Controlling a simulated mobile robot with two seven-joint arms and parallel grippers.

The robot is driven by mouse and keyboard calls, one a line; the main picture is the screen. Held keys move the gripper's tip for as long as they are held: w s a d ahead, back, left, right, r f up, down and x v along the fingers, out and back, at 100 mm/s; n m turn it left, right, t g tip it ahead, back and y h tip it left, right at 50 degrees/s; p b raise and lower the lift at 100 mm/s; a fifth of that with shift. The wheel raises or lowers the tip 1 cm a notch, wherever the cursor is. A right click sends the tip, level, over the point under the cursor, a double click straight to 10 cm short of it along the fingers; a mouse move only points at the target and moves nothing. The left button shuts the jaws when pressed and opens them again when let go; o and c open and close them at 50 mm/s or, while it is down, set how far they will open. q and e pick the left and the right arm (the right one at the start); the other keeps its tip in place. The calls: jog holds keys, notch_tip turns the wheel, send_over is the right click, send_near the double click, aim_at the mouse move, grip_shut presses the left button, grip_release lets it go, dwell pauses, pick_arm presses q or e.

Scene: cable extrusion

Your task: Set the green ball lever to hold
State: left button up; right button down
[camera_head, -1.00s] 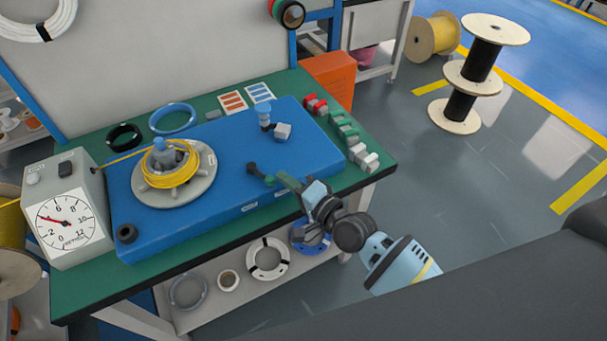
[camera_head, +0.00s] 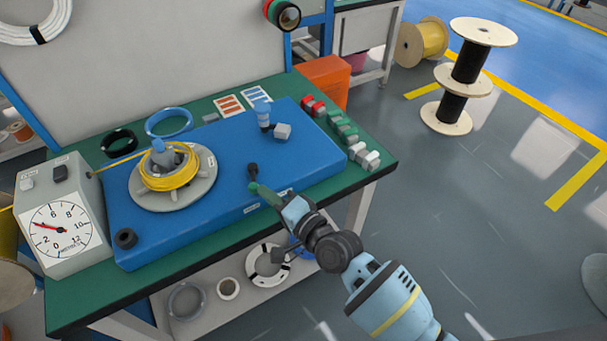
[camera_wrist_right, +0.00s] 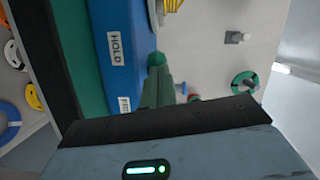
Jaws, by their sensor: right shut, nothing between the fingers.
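The green ball lever (camera_head: 253,173) stands near the front edge of the blue panel, with a dark pivot and a green ball at its end. The lever points toward the front edge. In the right wrist view its green ball (camera_wrist_right: 156,59) is just beyond my fingertips, beside the HOLD label (camera_wrist_right: 115,47). A second label (camera_wrist_right: 125,104) is partly hidden by my gripper. My right gripper (camera_head: 262,192) is shut and empty, its tips at the ball; I cannot tell if they touch. My left gripper is not in view.
The blue panel (camera_head: 210,215) lies on a green-topped bench (camera_head: 90,298). A dial gauge (camera_head: 60,230) stands left. Several small blocks (camera_head: 340,125) lie right of the panel.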

jog(key=shift+s+a, duration=0.2)
jog(key=shift+a, duration=0.5)
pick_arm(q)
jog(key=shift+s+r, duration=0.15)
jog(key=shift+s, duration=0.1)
pick_arm(e)
jog(key=shift+s+a, duration=0.1)
jog(key=shift+a, duration=0.05)
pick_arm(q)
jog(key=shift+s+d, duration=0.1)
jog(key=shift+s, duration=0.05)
pick_arm(e)
jog(key=shift+s+a+r, duration=0.1)
jog(key=shift+a, duration=0.15)
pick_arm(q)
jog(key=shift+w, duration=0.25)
